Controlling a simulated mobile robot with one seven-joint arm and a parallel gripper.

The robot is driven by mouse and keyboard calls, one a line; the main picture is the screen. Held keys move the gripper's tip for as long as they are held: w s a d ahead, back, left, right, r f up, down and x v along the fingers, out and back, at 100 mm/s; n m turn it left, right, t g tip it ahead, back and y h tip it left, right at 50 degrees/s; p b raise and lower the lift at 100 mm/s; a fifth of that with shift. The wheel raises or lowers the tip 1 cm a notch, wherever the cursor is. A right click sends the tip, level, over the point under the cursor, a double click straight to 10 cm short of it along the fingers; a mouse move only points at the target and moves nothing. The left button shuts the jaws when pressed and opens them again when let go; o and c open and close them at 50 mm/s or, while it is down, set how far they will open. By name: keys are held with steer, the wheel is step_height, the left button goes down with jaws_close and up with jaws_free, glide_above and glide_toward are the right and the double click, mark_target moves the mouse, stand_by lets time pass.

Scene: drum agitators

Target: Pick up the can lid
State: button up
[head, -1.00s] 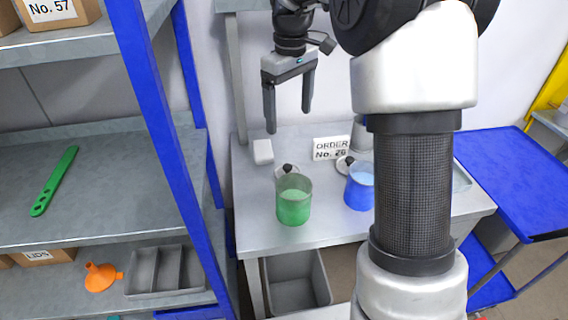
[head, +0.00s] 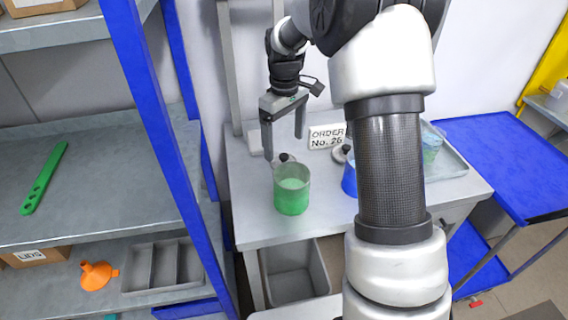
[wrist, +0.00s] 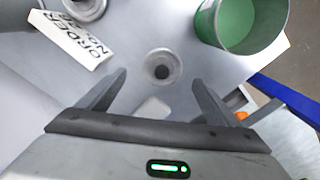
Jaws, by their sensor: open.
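A round grey can lid with a black knob (wrist: 162,68) lies on the grey worktable, between and beyond my fingertips in the wrist view. In the head view its knob (head: 284,157) shows just behind the green can (head: 292,190), which partly hides the lid. My gripper (head: 284,148) is open and empty, pointing down above this lid; no contact is visible. A second similar lid (head: 340,154) lies further right by the order sign; it is partly cut off in the wrist view (wrist: 86,7). The green can stands open and upright, at upper right in the wrist view (wrist: 240,25).
The "ORDER No. 26" sign (head: 327,136) stands right of my gripper. A blue can (head: 349,180) is partly hidden by my arm. A small white block (wrist: 153,107) lies near the lid. A blue shelf post (head: 160,150) rises at left. The table's front left is clear.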

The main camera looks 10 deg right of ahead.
mark_target(284, 155)
step_height(284, 155, down, 5)
steer(key=shift+s+a+f+b, duration=0.1)
steer(key=shift+a+f+b, duration=0.05)
steer(key=shift+b, duration=0.15)
steer(key=c, duration=1.1)
